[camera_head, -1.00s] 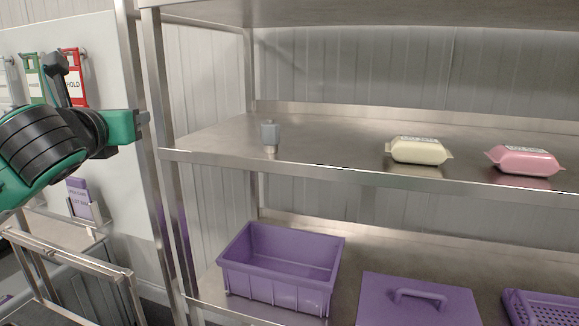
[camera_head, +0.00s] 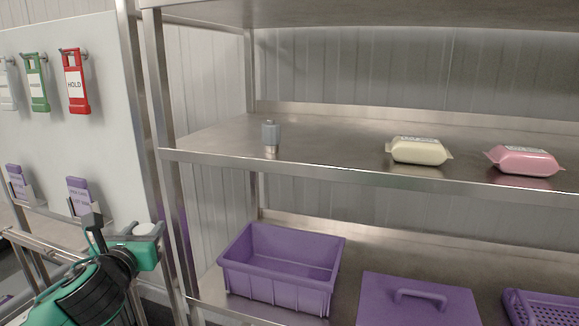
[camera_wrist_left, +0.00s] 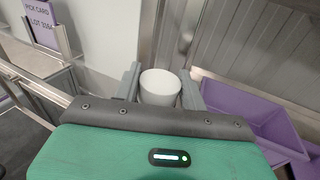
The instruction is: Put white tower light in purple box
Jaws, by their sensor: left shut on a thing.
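My left gripper (camera_head: 148,236) is at the lower left in the head view, left of the shelf's front post. It is shut on a white round piece, the white tower light (camera_head: 145,229), whose top end shows between the fingers in the left wrist view (camera_wrist_left: 160,86). The rest of it is hidden by the gripper. The purple box (camera_head: 277,285) is open and looks empty. It stands on the lower shelf, right of the gripper and apart from it. It also shows at the right of the wrist view (camera_wrist_left: 262,127). My right gripper is out of view.
A grey cylinder (camera_head: 270,134), a cream pack (camera_head: 417,151) and a pink pack (camera_head: 524,160) stand on the middle shelf. A purple lid with handle (camera_head: 418,304) and a purple basket (camera_head: 540,309) lie right of the box. A metal post (camera_head: 160,120) stands between gripper and box.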

